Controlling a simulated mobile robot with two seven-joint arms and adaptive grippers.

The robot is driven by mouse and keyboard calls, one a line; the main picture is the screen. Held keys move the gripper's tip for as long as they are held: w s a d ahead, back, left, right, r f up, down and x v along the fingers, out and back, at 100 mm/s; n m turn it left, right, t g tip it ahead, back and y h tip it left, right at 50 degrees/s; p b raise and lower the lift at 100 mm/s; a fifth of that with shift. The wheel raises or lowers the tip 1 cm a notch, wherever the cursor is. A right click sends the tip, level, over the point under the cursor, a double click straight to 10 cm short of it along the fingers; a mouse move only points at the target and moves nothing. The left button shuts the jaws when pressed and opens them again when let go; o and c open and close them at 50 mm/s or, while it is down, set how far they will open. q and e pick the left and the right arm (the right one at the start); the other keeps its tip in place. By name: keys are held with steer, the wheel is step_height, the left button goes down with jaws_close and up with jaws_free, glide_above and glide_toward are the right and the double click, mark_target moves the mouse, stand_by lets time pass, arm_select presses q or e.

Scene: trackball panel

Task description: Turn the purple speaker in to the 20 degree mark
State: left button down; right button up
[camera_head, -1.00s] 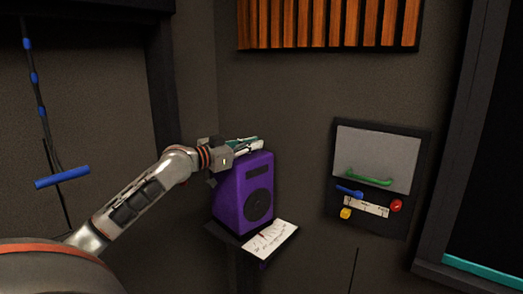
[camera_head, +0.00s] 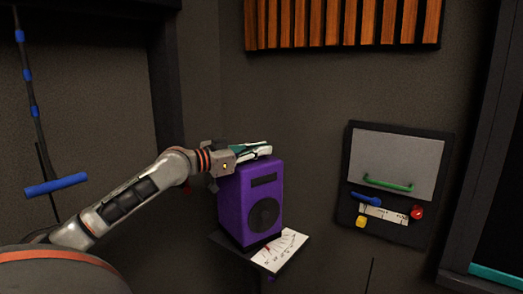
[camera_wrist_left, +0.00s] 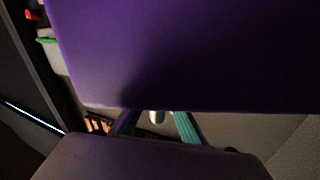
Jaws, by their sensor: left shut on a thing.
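The purple speaker (camera_head: 232,208) stands upright on a dark stand (camera_head: 224,240), with its round dark cone facing front right. A white scale card (camera_head: 286,251) with marks and a small red pointer lies at its front foot; the degree numbers are too small to read. My left gripper (camera_head: 259,150) reaches over the speaker's top from the left and is shut on it. In the left wrist view the speaker (camera_wrist_left: 200,50) fills the upper part, with the teal fingertips (camera_wrist_left: 156,125) by its edge. My right gripper is out of view.
A wall panel (camera_head: 350,215) to the right has a green handle (camera_head: 388,185), a blue lever (camera_head: 366,199), and red (camera_head: 416,212) and yellow (camera_head: 361,221) knobs. A blue bar (camera_head: 56,185) hangs on the left. Wooden slats (camera_head: 340,24) are above. The space between speaker and panel is clear.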

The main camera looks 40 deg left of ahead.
arm_select(q)
steer(key=shift+f, duration=0.15)
steer(key=c, duration=2.1)
jaws_free()
steer(key=shift+s, duration=0.15)
steer(key=shift+c, duration=0.2)
steer(key=v, duration=1.2)
